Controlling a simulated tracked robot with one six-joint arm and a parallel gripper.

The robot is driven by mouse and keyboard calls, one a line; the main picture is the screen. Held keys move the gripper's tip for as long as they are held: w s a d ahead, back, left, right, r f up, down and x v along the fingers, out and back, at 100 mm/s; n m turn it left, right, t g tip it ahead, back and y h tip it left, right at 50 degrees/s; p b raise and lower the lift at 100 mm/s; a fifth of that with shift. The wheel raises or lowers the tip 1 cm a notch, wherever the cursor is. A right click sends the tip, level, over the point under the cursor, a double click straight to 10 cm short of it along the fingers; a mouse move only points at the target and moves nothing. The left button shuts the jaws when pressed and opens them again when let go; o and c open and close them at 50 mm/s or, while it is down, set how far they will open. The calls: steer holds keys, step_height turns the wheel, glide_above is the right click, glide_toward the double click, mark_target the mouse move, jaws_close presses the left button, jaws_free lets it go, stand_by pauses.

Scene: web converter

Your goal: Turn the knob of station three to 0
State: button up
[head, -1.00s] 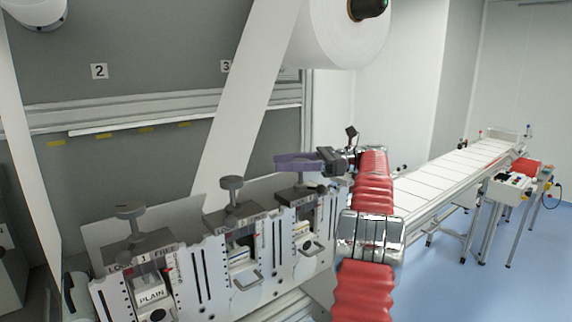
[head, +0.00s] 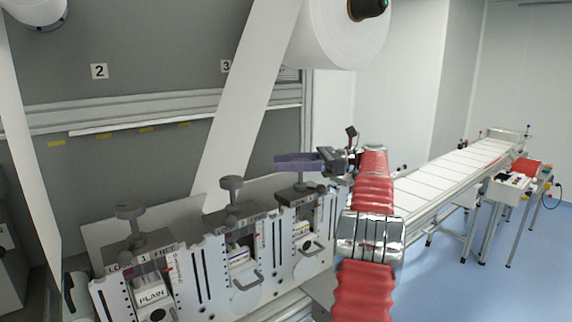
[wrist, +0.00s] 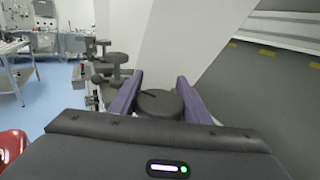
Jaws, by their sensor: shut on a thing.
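The knob of station three is a round dark grey disc with a dark line on its top, seen in the wrist view (wrist: 160,104). My gripper (wrist: 161,88) has one purple finger on each side of it and is shut on it. In the head view my gripper (head: 296,161) reaches in from the right over the third station (head: 308,225), and its fingers hide most of the knob. The knob's scale and setting are too small or hidden to read.
The knobs of station two (head: 231,183) and station one (head: 130,212) stand to the left in the head view. A white web (head: 240,110) runs down from the roll (head: 340,30) behind the stations. A conveyor (head: 450,172) stretches away at right.

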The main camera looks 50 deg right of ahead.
steer(key=shift+w+a, duration=0.1)
steer(key=shift+w, duration=0.05)
steer(key=o, duration=0.8)
steer(key=shift+o, duration=1.2)
step_height(320, 180, up, 10)
